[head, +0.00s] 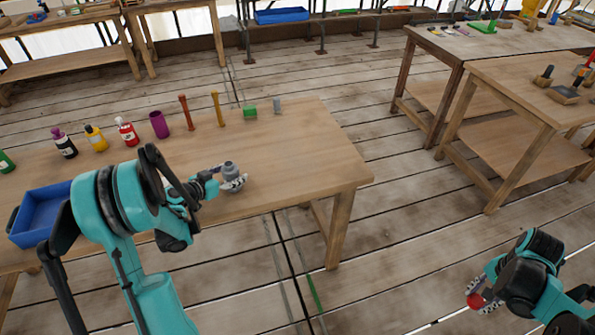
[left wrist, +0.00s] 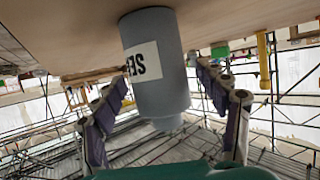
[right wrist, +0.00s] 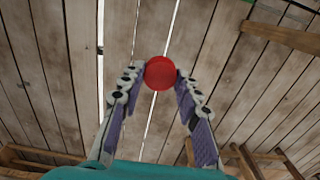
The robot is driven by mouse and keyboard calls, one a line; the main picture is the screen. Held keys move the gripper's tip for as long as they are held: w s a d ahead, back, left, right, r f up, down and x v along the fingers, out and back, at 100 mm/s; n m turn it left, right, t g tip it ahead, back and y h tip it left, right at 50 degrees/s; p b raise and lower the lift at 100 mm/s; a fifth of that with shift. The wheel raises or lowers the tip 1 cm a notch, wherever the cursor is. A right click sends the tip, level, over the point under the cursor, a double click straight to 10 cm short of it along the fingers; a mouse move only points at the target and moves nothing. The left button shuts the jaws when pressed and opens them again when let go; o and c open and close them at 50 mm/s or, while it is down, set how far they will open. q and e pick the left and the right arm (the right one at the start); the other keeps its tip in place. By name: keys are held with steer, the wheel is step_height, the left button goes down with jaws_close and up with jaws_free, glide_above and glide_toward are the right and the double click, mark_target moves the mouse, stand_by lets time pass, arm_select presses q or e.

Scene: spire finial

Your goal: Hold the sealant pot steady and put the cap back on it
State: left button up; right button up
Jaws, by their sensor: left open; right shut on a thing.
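The sealant pot (head: 230,170) is a grey cylinder standing upright near the front right part of the wooden table. In the left wrist view the pot (left wrist: 155,75) shows a white label with black letters, partly cut off. My left gripper (head: 236,184) is open, with its fingers on either side of the pot; a gap shows between them and the pot in the left wrist view. My right gripper (head: 482,302) is off to the right of the table, above the floor. It is shut on a red round cap (right wrist: 160,73), held between the fingertips.
A blue tray (head: 42,215) lies at the table's left. The table (head: 310,165) is bare right of the pot. Other workbenches (head: 530,100) stand behind right.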

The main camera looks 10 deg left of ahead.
mark_target(226, 166)
arm_select(q)
steer(key=c, duration=1.3)
